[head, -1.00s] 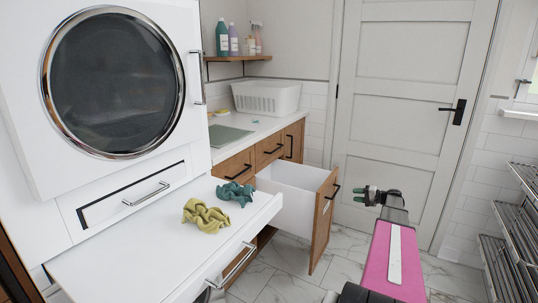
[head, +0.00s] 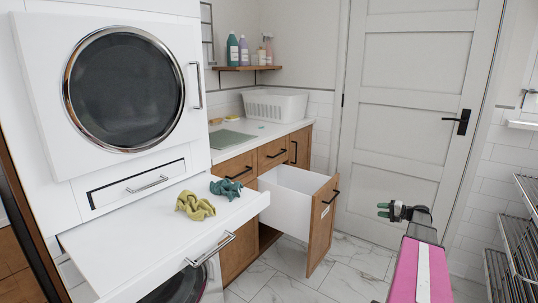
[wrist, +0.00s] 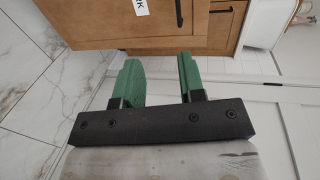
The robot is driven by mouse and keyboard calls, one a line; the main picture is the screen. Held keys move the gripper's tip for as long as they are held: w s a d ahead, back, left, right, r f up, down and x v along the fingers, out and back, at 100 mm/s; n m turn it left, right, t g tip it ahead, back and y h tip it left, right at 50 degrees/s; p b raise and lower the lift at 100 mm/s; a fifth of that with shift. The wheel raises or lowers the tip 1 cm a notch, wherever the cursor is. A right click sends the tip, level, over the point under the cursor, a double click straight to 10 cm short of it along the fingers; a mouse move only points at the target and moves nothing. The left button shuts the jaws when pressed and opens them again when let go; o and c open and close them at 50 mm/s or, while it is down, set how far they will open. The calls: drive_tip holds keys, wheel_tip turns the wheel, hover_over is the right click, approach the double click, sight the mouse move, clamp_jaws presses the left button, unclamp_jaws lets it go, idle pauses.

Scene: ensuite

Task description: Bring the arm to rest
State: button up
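My gripper (head: 383,210) is at the right in the head view, held out in front of the white door. In the wrist view its two green fingers (wrist: 158,82) stand apart with nothing between them, so it is open and empty. My pink arm link runs down to the bottom right of the head view. The open drawer (head: 322,225) with a wooden front is to the left of the gripper, apart from it. Its wooden front also shows in the wrist view (wrist: 100,22).
A white pull-out shelf (head: 130,243) carries a yellow cloth (head: 195,206) and a teal cloth (head: 226,189). A white basket (head: 275,106) stands on the counter. A metal rack (head: 515,250) is at the right edge. Marble floor (head: 345,270) is clear between drawer and arm.

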drive_tip(key=s+a+f+n+g+h, duration=0.1)
drive_tip(key=s+a+f+g+h, duration=0.3)
drive_tip(key=a, duration=0.8)
drive_tip(key=s+a+f+n+g, duration=0.1)
drive_tip(key=s+a+n+g, duration=0.15)
drive_tip(key=s+a, duration=0.7)
drive_tip(key=s+a+n+g+h, duration=0.2)
drive_tip(key=s+a+h, duration=0.6)
drive_tip(key=s+a, duration=0.7)
drive_tip(key=shift+s+a+r+n+g+h, duration=0.25)
drive_tip(key=shift+s+n+g+h, duration=0.1)
drive_tip(key=shift+n, duration=0.5)
